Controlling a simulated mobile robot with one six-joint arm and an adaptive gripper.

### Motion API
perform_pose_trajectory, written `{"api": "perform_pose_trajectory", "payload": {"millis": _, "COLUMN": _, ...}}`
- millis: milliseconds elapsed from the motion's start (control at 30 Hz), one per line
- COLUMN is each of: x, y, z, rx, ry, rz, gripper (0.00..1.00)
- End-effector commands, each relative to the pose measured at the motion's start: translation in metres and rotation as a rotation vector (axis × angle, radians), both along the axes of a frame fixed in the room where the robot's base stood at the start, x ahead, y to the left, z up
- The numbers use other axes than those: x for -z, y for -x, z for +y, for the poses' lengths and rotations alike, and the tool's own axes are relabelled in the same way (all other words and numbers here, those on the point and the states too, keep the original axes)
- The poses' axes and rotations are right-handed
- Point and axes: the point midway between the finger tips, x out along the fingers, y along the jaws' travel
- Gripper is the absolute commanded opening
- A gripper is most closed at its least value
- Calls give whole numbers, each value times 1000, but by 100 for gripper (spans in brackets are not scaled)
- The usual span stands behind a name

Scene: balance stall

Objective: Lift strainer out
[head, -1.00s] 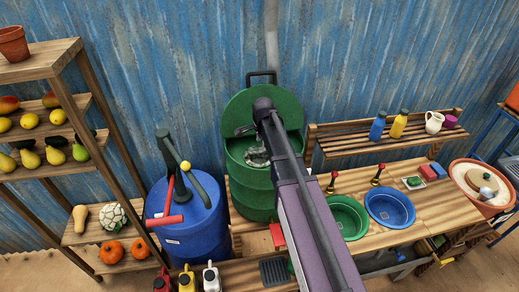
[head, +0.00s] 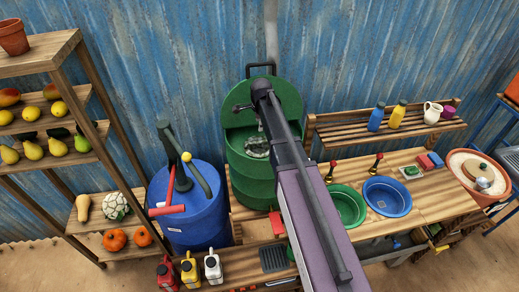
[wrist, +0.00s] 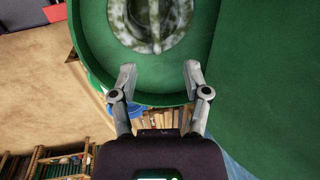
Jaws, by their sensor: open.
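The strainer appears to be the round, mottled grey-green piece (head: 256,147) inside the open green barrel (head: 250,178). In the wrist view the strainer (wrist: 150,22) lies at the top, with a raised ridge along its middle, cut off by the frame edge. The barrel's rim (wrist: 160,98) curves below it. My gripper (wrist: 160,73) is open and empty, its two fingertips over the barrel's near inner edge, short of the strainer and apart from it. In the head view my arm covers part of the barrel, and the fingers are hard to make out.
A blue barrel (head: 192,216) with a pump stands left of the green one. A wooden counter (head: 410,160) at right holds a green basin (head: 348,205) and a blue basin (head: 388,198). Several jugs stand in front. A produce shelf (head: 45,50) is at far left.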

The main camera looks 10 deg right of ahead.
Motion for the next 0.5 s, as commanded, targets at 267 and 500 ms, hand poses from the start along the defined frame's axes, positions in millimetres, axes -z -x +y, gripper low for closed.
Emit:
{"api": "perform_pose_trajectory", "payload": {"millis": 267, "x": 25, "y": -4, "z": 0, "rx": -1, "ry": 0, "rz": 0, "gripper": 61}}
{"api": "perform_pose_trajectory", "payload": {"millis": 500, "x": 43, "y": -8, "z": 1, "rx": -1, "ry": 0, "rz": 0, "gripper": 61}}
